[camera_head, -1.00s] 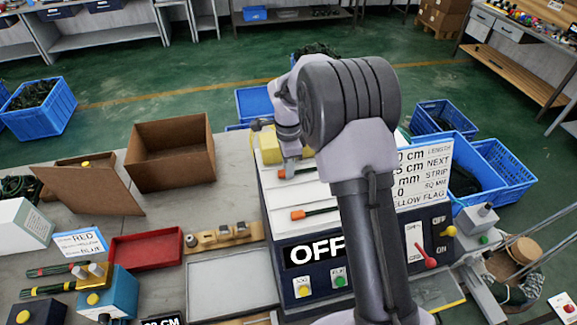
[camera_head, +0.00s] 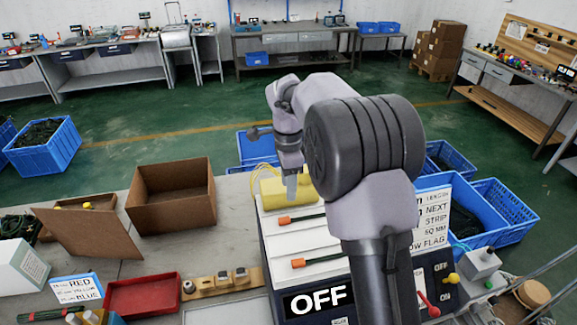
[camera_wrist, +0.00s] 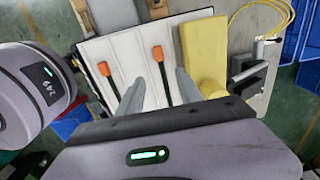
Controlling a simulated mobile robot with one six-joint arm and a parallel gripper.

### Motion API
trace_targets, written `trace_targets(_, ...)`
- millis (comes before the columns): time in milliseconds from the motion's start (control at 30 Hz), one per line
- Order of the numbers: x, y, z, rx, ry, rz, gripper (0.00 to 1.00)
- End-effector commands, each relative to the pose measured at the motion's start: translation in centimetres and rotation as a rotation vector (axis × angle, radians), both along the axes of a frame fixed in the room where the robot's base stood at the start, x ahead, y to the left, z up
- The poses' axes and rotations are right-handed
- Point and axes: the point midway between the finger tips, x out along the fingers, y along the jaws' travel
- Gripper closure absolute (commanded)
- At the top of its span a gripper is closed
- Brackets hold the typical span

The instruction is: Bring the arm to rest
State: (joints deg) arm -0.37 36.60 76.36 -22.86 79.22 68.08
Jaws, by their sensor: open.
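My gripper (camera_wrist: 158,92) shows in the wrist view with its two grey fingers apart and nothing between them. It hangs above the white sloped top (camera_head: 293,238) of the dark machine. Two orange-tipped dark tools or leads (camera_wrist: 157,54) lie on that white top below the fingers. In the head view my gripper (camera_head: 291,188) is seen from the side, near the machine's back left edge, beside a yellow block (camera_head: 270,193). My arm is bent and hides part of the machine and its sign board.
The machine's panel reads OFF (camera_head: 318,300). Left on the table are an open cardboard box (camera_head: 172,200), a red tray (camera_head: 142,296) and a wooden holder (camera_head: 222,282). Blue crates (camera_head: 505,205) stand right and behind. A yellow cable (camera_wrist: 270,18) lies beyond the yellow block.

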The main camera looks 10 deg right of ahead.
Motion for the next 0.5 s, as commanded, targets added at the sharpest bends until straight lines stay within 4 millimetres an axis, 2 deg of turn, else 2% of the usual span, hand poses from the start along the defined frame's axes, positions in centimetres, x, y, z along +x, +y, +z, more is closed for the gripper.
trace_targets(33, 0.1, 0.0, 1.4, -0.001, -0.003, 0.001, 0.57)
trace_targets(200, 0.0, 0.0, 4.5, -0.001, -0.001, 0.0, 0.57)
trace_targets(333, 0.0, 0.0, 5.5, 0.0, 0.0, 0.0, 0.57)
trace_targets(500, -0.3, 0.1, 5.7, 0.002, -0.005, 0.013, 0.57)
